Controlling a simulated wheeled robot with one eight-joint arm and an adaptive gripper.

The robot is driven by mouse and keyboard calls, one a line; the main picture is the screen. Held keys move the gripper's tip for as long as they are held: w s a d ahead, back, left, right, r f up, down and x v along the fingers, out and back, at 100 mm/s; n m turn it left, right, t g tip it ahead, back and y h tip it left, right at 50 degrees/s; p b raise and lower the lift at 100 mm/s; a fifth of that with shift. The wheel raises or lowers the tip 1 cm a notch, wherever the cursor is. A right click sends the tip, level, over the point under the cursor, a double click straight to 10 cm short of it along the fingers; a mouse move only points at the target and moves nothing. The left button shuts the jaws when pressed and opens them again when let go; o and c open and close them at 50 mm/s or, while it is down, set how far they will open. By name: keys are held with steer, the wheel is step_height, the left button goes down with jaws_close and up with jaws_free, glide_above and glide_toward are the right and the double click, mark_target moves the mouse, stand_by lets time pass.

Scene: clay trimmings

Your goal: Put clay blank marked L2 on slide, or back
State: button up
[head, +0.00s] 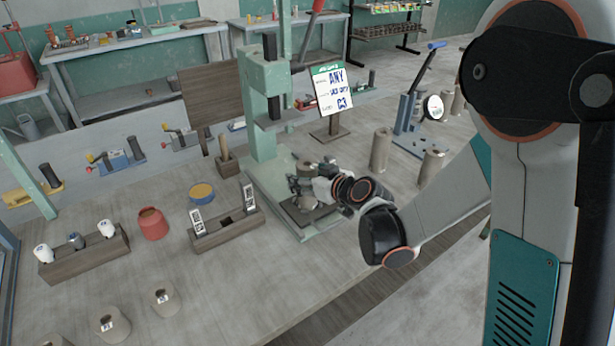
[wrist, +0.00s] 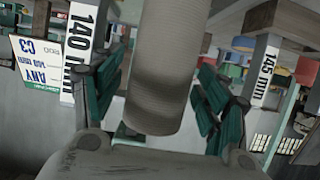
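My gripper (head: 305,186) is at the green press (head: 262,110), low over its base plate. In the wrist view its two teal-padded fingers (wrist: 158,95) stand either side of a grey ribbed clay cylinder (wrist: 162,70). Narrow gaps show beside the cylinder, so the fingers look open around it. In the head view the cylinder (head: 309,166) is mostly hidden by my gripper. No mark shows on it. Other clay blanks (head: 110,324) and (head: 164,298) stand at the front left; their small marks are too small to read.
A sign reading ANY and C3 (head: 332,88) stands behind the press. A wooden holder (head: 228,232) with labelled posts is left of it, beside a red pot (head: 152,223) and a wooden rack (head: 85,262). Tall clay cylinders (head: 380,150) stand to the right.

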steer(key=shift+r, duration=0.25)
steer(key=s+d+r+m+g+h+p, duration=0.1)
steer(key=s+d+r, duration=0.3)
steer(key=s, duration=0.6)
steer(key=s+d+r+m+g+h+p, duration=0.1)
steer(key=s+d+r+m+h, duration=0.2)
steer(key=s+d, duration=0.6)
steer(key=s+d+r+m+g+h+p, duration=0.1)
steer(key=s+d, duration=0.5)
steer(key=s, duration=0.6)
step_height(320, 180, up, 4)
steer(key=m+g+h, duration=0.1)
steer(key=h, duration=0.1)
steer(key=shift+d+m+h, duration=0.2)
steer(key=shift+m+h, duration=0.1)
steer(key=shift+m, duration=0.1)
